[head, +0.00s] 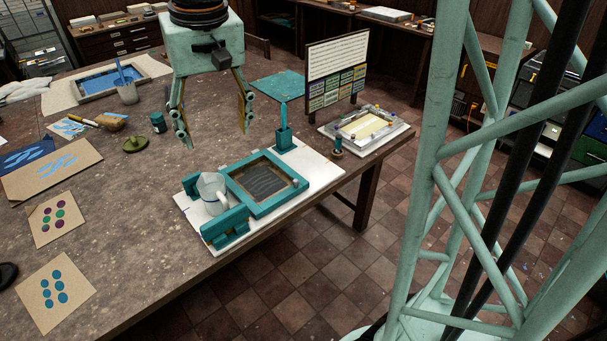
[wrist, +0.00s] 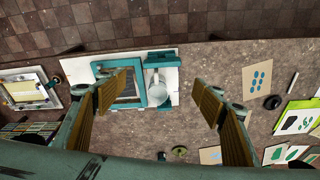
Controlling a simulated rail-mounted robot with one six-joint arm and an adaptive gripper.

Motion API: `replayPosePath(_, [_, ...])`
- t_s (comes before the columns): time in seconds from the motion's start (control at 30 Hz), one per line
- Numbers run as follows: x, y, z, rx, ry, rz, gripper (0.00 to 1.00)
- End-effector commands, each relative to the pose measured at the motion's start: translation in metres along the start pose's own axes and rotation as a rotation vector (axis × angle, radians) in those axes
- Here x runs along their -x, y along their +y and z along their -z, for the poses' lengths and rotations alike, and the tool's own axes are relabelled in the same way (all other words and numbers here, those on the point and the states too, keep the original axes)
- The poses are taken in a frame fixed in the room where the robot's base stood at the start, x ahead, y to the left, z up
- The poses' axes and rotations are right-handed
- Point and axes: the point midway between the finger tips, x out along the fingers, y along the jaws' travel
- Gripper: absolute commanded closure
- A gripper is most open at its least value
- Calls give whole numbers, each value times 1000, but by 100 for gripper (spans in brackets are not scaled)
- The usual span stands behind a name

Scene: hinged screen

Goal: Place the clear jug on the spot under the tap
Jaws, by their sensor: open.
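A pale, see-through jug (head: 211,192) with a handle stands upright on the white base board of the teal press, between the framed screen and a teal block. It also shows in the wrist view (wrist: 157,92), roughly between my fingertips in the picture. My gripper (head: 214,130) is open and empty, pointing down, above the table and clear of the jug. Its two fingers frame the wrist view (wrist: 163,80). I cannot make out a tap or a marked spot under one in either view.
The teal hinged frame (head: 265,182) lies flat beside the jug, with a teal post (head: 284,132) behind it. A teal block (head: 224,228) stands in front. A white tray (head: 364,128) and an upright board (head: 338,70) are at the right. Dotted cards (head: 54,279) lie at left.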

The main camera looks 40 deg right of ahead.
Motion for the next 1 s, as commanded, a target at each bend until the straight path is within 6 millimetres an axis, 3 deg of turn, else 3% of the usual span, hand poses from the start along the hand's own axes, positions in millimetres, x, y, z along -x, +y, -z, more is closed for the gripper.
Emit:
replayPosePath(0.1, [20,2,-18,11,19,3,38])
replayPosePath(0.5, [64,12,-79,43,59,7,38])
replayPosePath(1.0, [100,23,-159,90,104,11,38])
